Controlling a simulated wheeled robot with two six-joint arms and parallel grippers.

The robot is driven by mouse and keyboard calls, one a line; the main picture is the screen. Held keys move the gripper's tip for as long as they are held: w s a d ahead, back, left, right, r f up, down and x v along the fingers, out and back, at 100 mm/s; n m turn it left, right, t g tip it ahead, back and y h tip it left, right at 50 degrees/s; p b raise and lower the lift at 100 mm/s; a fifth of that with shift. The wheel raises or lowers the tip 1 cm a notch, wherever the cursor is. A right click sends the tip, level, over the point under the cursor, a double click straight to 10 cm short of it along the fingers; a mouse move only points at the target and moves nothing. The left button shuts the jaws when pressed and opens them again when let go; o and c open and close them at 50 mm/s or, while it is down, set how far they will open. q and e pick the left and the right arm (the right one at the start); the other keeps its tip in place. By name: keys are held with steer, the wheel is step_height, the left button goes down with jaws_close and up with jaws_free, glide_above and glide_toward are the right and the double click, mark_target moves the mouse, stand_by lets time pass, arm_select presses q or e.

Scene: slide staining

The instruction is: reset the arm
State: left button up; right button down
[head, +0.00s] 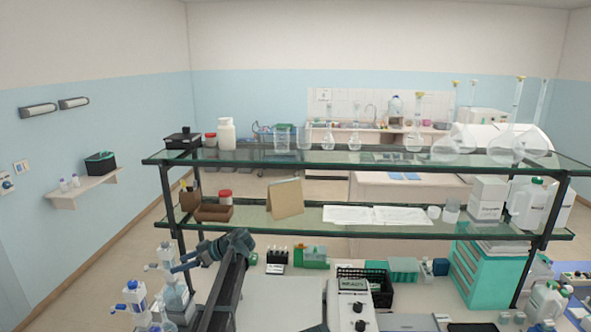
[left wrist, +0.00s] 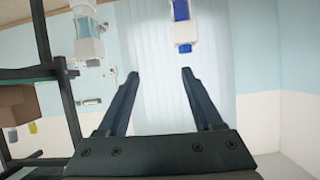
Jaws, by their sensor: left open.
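My left gripper (head: 178,262) is in the lower left of the head view, in front of the shelf rack and pointing left. It also shows in the left wrist view (left wrist: 160,74), where its two dark fingers are spread apart with nothing between them. My left arm rises from the bottom of the head view to the gripper. My right gripper is not in view.
A two-tier glass shelf rack (head: 372,161) with glassware and bottles spans the middle. White-and-blue bottles (head: 136,297) stand close to the gripper at lower left. A white instrument with knobs (head: 353,302), a black basket (head: 382,290) and a teal drawer cabinet (head: 476,278) are farther right.

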arm_select(q)
steer(key=s+d+f+m+h, duration=0.4)
steer(key=s+d+m, duration=0.2)
steer(key=s, duration=0.4)
steer(key=s+d+f+m+h, duration=0.5)
steer(key=s+d, duration=0.2)
steer(key=s, duration=0.4)
steer(key=s+d+f+m+h, duration=0.4)
steer(key=s+d+m, duration=0.2)
steer(key=s, duration=0.4)
steer(key=s+d+f+m+b, duration=0.1)
steer(key=d+f+b, duration=0.2)
steer(key=f+b, duration=0.3)
steer(key=s+d+f+m+b, duration=0.1)
steer(key=s+d+f+b, duration=0.1)
steer(key=d+f+b, duration=0.2)
steer(key=s+d+f+m+g+y+b, duration=0.1)
steer(key=d+f+b, duration=0.2)
steer(key=f+b, duration=0.6)
steer(key=shift+s+d+f+b, duration=0.15)
steer(key=shift+s+d+b, duration=0.15)
steer(key=shift+s+d, duration=0.1)
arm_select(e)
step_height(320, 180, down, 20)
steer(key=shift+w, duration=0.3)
